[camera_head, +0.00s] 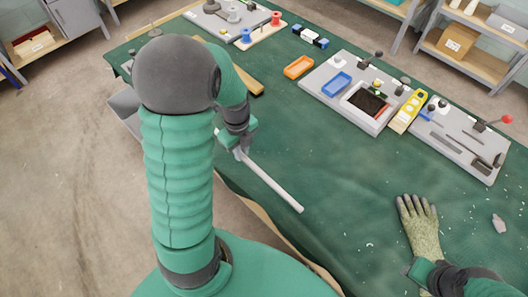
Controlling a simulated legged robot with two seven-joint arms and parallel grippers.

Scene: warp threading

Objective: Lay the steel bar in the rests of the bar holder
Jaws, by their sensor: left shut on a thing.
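My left gripper (240,150), at the end of the arm from the left, is shut on a thin pale steel bar (275,187). The bar slants down to the right, its far end free over the green table near the front edge. Part of the gripper's grip is hidden by its own housing. My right gripper (418,274) is at the lower right, just below a glove; its fingers are not clear. I cannot tell for sure which fixture is the bar holder; a grey board (440,148) at the right carries slim dark parts and a red-knobbed lever.
A middle grey board (324,78) holds a blue tray (337,84) and a dark-filled box. A yellow tool (408,111) lies between the boards. An orange tray (298,67) and spools stand farther back. A glove (420,228) lies at the right. The table middle (335,165) is clear.

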